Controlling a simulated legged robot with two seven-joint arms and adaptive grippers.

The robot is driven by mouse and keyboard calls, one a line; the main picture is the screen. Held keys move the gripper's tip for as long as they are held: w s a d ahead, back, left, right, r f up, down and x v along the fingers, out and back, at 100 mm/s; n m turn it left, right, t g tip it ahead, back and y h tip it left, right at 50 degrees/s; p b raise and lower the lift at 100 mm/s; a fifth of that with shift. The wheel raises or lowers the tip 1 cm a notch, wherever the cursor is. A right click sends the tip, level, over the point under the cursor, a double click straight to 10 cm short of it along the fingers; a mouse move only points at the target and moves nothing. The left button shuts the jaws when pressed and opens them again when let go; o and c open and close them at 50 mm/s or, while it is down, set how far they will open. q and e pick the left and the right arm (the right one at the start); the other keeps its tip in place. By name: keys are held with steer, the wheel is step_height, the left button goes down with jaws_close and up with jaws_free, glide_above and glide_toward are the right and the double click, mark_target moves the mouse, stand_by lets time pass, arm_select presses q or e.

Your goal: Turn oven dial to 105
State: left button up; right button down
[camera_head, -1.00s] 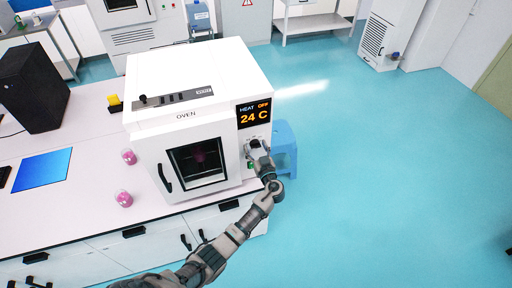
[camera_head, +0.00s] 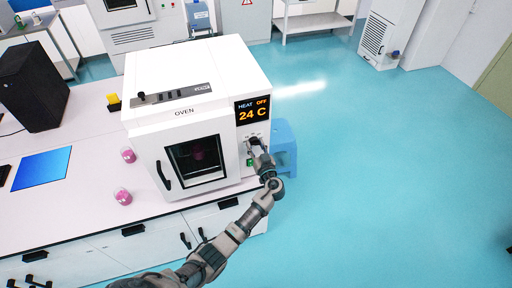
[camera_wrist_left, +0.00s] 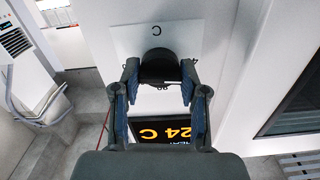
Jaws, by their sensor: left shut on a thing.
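The white oven (camera_head: 190,85) stands at the right end of the bench, its door shut and a pink item dimly visible behind the window. Its display (camera_head: 252,110) reads HEAT OFF and 24 C. My left gripper (camera_head: 256,148) is at the panel below the display. In the left wrist view the black dial (camera_wrist_left: 160,66) sits between the two fingertips of the gripper (camera_wrist_left: 160,85), which is shut on it. The display shows upside down in that view, partly hidden by the gripper. My right gripper is not in view.
Two pink-filled jars (camera_head: 123,196) stand on the bench (camera_head: 80,205) left of the oven, near a blue sheet (camera_head: 41,168) and a black box (camera_head: 33,88). A blue stool (camera_head: 284,150) is right of the oven. The floor beyond is clear.

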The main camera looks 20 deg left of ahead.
arm_select(q)
steer(key=m, duration=1.5)
steer(key=shift+r, duration=0.3)
steer(key=m+p, duration=0.2)
steer(key=m, duration=0.2)
steer(key=shift+f+m+p, duration=0.2)
steer(key=shift+m+p, duration=1.3)
steer(key=shift+m, duration=1.6)
steer(key=shift+f, duration=0.15)
